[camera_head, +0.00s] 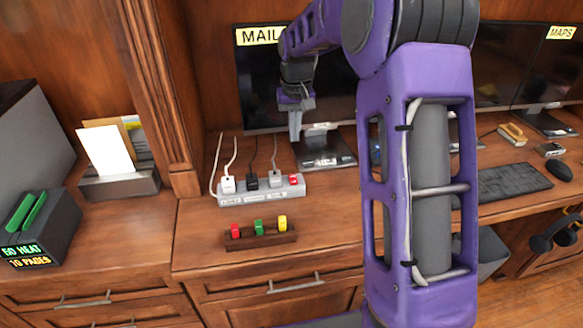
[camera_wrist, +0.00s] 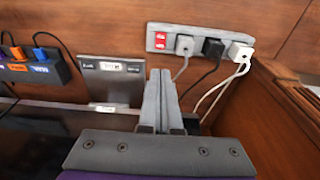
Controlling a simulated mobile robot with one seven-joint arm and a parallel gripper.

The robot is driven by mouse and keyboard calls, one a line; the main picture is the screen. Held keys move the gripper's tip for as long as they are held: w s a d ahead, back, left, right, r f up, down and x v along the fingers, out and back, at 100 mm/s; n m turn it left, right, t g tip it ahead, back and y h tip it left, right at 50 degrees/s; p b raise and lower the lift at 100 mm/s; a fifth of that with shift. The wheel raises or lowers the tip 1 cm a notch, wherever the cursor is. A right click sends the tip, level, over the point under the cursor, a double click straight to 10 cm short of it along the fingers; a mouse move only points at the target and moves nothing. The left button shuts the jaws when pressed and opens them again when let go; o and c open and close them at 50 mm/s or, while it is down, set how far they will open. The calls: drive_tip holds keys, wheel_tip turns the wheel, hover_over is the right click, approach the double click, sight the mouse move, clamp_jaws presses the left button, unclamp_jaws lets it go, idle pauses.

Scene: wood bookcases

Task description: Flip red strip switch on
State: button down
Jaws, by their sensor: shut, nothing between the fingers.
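A grey power strip (camera_head: 245,197) lies on the desk with white, black and grey plugs in it. Its red switch (camera_head: 293,180) is at the right end. In the wrist view the strip (camera_wrist: 200,44) is at the top, with the red switch (camera_wrist: 160,40) at its left end. My gripper (camera_head: 295,138) is above and behind the strip's right end, in front of the MAIL monitor, apart from the switch. In the wrist view my gripper's fingers (camera_wrist: 160,76) are together, empty, and point towards the strip. Whether the switch is on or off cannot be told.
The monitor's base (camera_head: 325,150) stands right of the strip. A wooden block (camera_head: 260,242) with red, green and yellow pieces sits in front. Cords rise behind the strip. In the wrist view a dark hub (camera_wrist: 32,72) with coloured plugs is at left.

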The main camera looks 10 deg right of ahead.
sight(292, 176)
drive_tip(key=shift+f, duration=0.15)
drive_tip(key=f, duration=0.4)
drive_tip(key=w+f+b, duration=0.1)
drive_tip(key=f, duration=0.4)
drive_tip(key=w+f+b, duration=0.1)
drive_tip(key=f, duration=0.3)
drive_tip(key=shift+f, duration=0.25)
